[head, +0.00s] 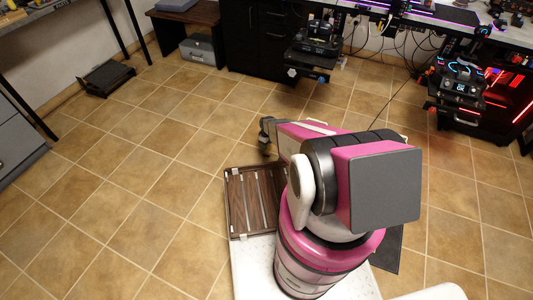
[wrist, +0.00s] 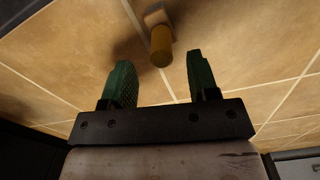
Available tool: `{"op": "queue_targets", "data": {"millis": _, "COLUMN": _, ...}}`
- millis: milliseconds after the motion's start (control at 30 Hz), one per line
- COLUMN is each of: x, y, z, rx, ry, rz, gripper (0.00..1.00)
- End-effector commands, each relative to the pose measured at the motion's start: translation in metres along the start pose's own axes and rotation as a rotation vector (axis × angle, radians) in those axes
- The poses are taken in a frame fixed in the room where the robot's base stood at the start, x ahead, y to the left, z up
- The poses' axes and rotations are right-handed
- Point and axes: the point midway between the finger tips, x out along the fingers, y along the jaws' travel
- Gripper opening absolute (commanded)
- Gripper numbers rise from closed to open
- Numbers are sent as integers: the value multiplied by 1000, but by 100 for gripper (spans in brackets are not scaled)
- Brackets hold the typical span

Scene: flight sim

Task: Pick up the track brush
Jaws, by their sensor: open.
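In the wrist view, a small object with a yellow-brown cylinder and a paler block at its far end (wrist: 161,46) shows against the tiled floor. It looks like the track brush, but I cannot be sure. My gripper (wrist: 158,72) is open and empty, with its two green fingers apart. The object appears ahead of the gap between the fingertips, nearer the right finger, and does not seem to be touched. In the head view my gripper (head: 266,138) is small and dark, beyond my arm. I cannot make out the brush there; my arm may hide it.
A black flat stand (head: 106,79) and a grey case (head: 203,52) are at the back left. Desks with electronics line the back. The tiled floor (head: 130,180) at left is clear.

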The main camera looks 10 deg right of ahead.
Motion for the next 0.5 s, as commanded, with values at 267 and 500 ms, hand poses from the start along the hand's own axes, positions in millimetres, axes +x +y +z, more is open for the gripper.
{"op": "queue_targets", "data": {"millis": 267, "x": 31, "y": -2, "z": 0, "rx": 0, "ry": -1, "rz": -1, "gripper": 54}}
{"op": "queue_targets", "data": {"millis": 500, "x": 52, "y": -2, "z": 0, "rx": 1, "ry": 0, "rz": 0, "gripper": 54}}
